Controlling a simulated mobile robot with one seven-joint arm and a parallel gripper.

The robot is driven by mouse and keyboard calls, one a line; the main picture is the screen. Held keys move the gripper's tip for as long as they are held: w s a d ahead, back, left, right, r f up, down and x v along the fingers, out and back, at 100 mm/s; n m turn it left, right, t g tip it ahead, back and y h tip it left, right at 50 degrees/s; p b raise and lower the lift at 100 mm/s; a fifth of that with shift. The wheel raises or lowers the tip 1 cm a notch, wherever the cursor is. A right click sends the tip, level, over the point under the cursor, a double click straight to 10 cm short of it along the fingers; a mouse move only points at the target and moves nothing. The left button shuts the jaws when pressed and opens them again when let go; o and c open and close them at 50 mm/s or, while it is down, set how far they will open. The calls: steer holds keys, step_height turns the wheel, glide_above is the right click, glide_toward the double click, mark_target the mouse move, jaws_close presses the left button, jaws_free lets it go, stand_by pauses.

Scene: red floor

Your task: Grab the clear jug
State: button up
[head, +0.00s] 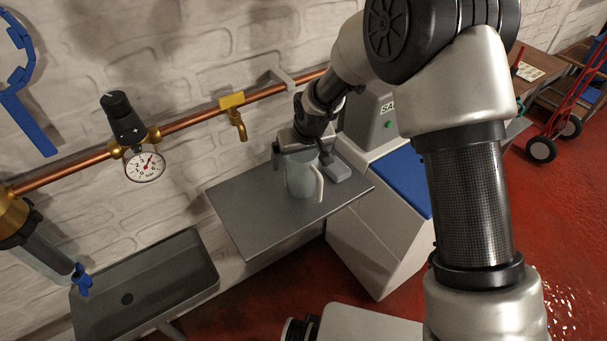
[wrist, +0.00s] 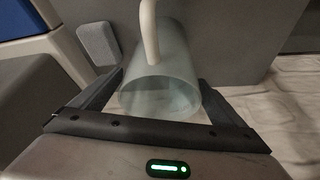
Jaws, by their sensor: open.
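The clear jug (head: 301,181) is a translucent, greyish vessel with a pale handle, standing upright on a grey shelf (head: 240,217) against the wall. In the wrist view the jug (wrist: 160,88) shows its open rim toward the camera, with the handle on its far side. My gripper (head: 306,158) is above and around the upper part of the jug in the head view. In the wrist view my gripper (wrist: 160,85) is open, with one finger on each side of the jug. I cannot tell whether either finger touches it.
A small grey block (head: 336,171) lies on the shelf right of the jug, near my gripper. A white and blue cabinet (head: 385,220) stands right of the shelf. A copper pipe (head: 190,121) with a yellow tap (head: 235,115) runs along the wall. A grey sink (head: 150,285) is lower left.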

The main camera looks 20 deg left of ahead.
steer(key=c, duration=1.2)
steer(key=shift+r, duration=0.1)
